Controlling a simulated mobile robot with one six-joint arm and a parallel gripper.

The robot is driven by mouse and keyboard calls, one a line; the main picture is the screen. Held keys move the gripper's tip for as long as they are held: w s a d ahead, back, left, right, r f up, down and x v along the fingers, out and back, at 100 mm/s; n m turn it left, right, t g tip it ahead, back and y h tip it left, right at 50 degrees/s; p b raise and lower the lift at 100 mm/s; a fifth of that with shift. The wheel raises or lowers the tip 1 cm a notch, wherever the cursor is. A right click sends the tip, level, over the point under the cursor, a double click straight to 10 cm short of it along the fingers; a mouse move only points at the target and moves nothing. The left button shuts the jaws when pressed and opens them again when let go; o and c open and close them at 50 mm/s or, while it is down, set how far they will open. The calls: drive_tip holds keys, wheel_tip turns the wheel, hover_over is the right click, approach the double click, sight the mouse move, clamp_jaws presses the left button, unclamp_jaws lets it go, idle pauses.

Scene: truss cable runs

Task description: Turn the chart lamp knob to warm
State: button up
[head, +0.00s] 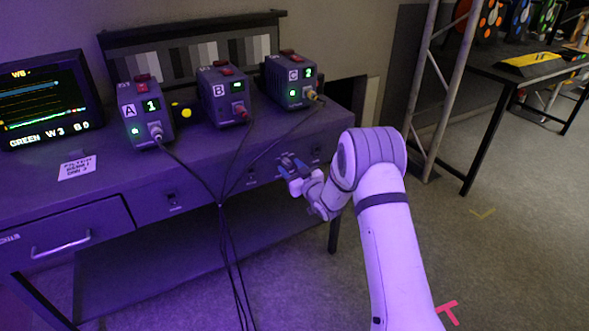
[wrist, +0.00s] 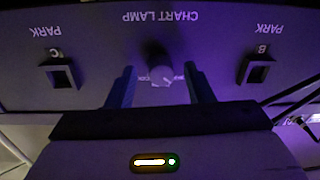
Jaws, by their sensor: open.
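My gripper (wrist: 159,84) is open, with one dark finger on each side of the knob. I cannot tell whether either finger touches it. In the head view my gripper (head: 291,168) is at the desk front, and the knob is hidden behind it.
PARK sockets C (wrist: 59,75) and B (wrist: 257,70) flank the knob. Units A (head: 139,115), B (head: 224,96) and C (head: 293,80) stand on the desk (head: 190,150). Their dark cables (head: 222,206) hang over its front edge, left of my gripper. A truss leg (head: 450,80) stands right.

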drive_tip(key=shift+w+a, duration=0.2)
drive_tip(key=shift+w, duration=0.05)
